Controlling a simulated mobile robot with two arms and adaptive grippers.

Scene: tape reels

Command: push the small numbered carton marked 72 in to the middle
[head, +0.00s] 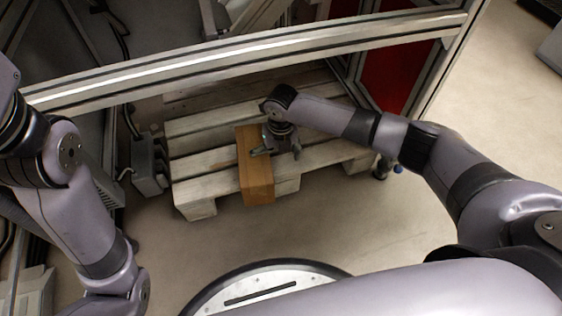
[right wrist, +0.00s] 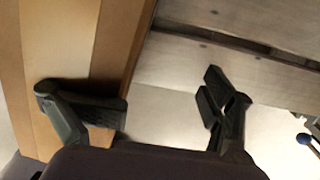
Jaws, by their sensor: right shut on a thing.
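A long brown carton (head: 256,180) lies across the slats of a pallet, its near end jutting past the front edge. No number is readable on it. My right gripper (head: 278,153) is at the carton's right side, with one finger over the carton and the other on its right. In the right wrist view, the carton (right wrist: 75,45) fills the left side. My right gripper's fingers (right wrist: 150,105) stand apart there, the left one against the carton, and the carton's edge runs between them.
The wooden pallet (head: 207,187) rests on the floor under a metal frame bar (head: 250,62). A grey box-like unit (head: 148,165) stands left of the pallet. A red panel (head: 392,68) is at the right. The floor in front of the pallet is clear.

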